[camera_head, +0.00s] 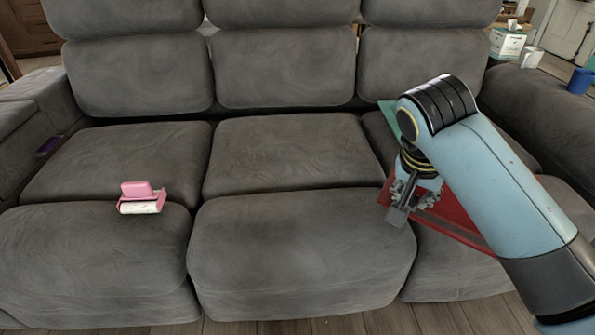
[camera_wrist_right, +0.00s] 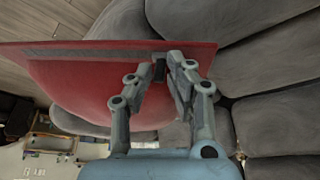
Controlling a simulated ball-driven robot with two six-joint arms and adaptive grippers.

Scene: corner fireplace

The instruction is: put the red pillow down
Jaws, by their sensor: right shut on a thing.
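The red pillow (camera_head: 458,215) is at the right seat of the grey sofa, partly hidden behind my right arm. My right gripper (camera_head: 396,214) is shut on the pillow near its left end. In the right wrist view, the red pillow (camera_wrist_right: 95,85) spreads out as a wide flat shape beyond the fingers, and the right gripper (camera_wrist_right: 172,72) has its fingertips at its edge. The pillow is tilted in that view. I cannot tell whether it touches the seat. My left gripper is out of view.
The grey sofa (camera_head: 290,150) fills the view; its middle seats are clear. A pink object with a white roller (camera_head: 140,199) lies on the left seat. A teal item (camera_head: 388,112) shows behind my arm. A tissue box (camera_head: 507,43), white cup (camera_head: 531,57) and blue cup (camera_head: 580,81) stand at upper right.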

